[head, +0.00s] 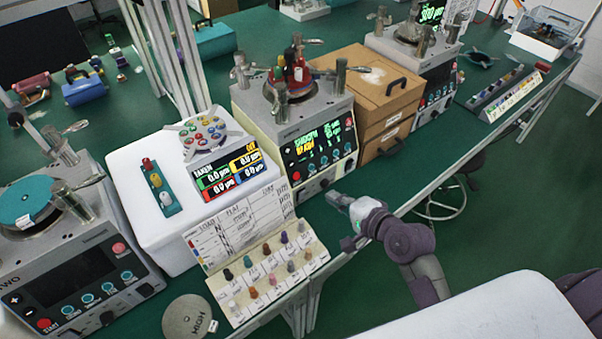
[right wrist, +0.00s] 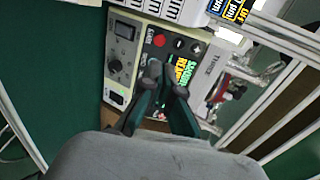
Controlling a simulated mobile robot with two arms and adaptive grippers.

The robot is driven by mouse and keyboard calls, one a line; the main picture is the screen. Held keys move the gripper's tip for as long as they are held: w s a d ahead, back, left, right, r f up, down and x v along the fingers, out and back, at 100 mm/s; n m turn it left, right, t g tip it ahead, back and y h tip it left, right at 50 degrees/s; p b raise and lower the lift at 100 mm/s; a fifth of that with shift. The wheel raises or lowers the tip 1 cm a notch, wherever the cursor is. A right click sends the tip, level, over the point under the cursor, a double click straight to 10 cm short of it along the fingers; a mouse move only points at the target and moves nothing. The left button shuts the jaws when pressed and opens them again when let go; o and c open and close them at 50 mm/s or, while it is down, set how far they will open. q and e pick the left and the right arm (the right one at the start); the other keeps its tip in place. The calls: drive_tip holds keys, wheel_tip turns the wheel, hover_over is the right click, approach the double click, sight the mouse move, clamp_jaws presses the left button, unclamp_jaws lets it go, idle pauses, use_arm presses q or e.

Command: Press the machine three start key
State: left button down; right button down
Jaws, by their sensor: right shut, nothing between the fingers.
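The middle machine (head: 300,130), which I take to be machine three, stands on the green bench with a lit black panel. A red key (head: 297,176) sits at the panel's lower left; I take it to be the start key, though its label is too small to read. My right gripper (head: 345,205) is shut and empty, in front of the machine and apart from it. In the right wrist view, its fingertips (right wrist: 166,80) overlap the panel (right wrist: 175,50), and a red key (right wrist: 160,40) shows beyond them. My left gripper is out of view.
Machine two (head: 70,260) stands at the left, with a white box (head: 125,175) beside it. A rack of coloured pegs (head: 265,285) sits at the bench's front edge. A wooden drawer box (head: 385,100) stands right of the middle machine.

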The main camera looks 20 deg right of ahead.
sight(297, 176)
drive_tip(key=p+x, duration=0.1)
drive_tip(key=x, duration=1.1)
drive_tip(key=shift+w+a+f+p, duration=0.1)
drive_tip(key=shift+w+p, duration=0.2)
drive_tip(key=shift+p, duration=0.1)
drive_tip(key=shift+x, duration=0.75)
drive_tip(key=shift+f, duration=0.1)
